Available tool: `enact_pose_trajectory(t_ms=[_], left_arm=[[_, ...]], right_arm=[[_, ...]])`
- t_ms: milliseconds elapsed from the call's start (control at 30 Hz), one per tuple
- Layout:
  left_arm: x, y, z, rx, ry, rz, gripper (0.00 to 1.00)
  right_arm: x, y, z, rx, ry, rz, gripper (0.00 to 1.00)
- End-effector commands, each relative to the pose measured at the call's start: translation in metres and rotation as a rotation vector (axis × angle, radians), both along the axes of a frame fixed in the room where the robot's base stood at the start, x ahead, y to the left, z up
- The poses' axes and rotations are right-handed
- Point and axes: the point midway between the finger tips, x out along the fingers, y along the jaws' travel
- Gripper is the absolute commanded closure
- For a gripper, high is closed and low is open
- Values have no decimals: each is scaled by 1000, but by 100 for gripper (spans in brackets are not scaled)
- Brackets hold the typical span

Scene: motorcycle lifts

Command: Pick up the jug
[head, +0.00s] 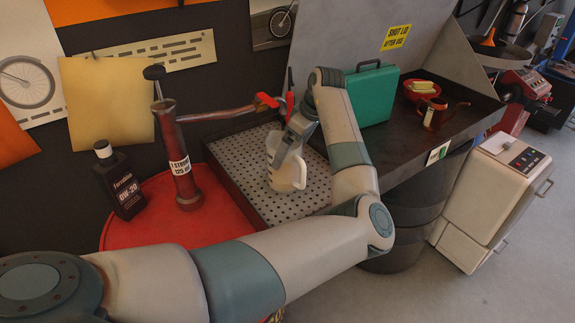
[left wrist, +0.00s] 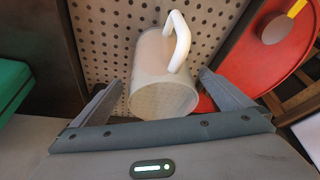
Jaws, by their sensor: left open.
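The jug (head: 287,172) is pale and translucent with a white handle. It stands on the perforated metal tray (head: 312,196) of the work stand, partly hidden by my left gripper (head: 283,160) in the head view. In the left wrist view the jug (left wrist: 163,76) lies between the two spread fingers of my left gripper (left wrist: 158,100), its handle toward the top right. The fingers are open, one on each side of the jug, with a gap visible at the left finger. Whether the right finger touches it I cannot tell. My right gripper is not in view.
A dark oil bottle (head: 121,182) and a red cylindrical pump (head: 178,160) stand on a red drum (head: 150,225) at left. A green case (head: 372,94), red bowl (head: 420,90) and copper-coloured can (head: 434,114) sit on the dark shelf behind.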

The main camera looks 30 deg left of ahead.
Motion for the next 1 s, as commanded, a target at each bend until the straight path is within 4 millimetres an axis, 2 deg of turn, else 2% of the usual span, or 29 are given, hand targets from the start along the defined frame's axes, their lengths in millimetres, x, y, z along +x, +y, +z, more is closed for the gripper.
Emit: enact_pose_trajectory(t_ms=[33,133,300,733,767,1000], left_arm=[[-1,3,-1,-1,3,1,1],[-1,8,-14,-2,4,-1,1],[-1,12,-24,0,0,0,1],[-1,11,-25,-1,-1,0,1],[-1,11,-25,-1,-1,0,3],[-1,11,-25,-1,-1,0,61]], right_arm=[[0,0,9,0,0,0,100],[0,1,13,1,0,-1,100],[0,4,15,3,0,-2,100],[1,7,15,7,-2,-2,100],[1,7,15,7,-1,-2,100],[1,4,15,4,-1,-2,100]])
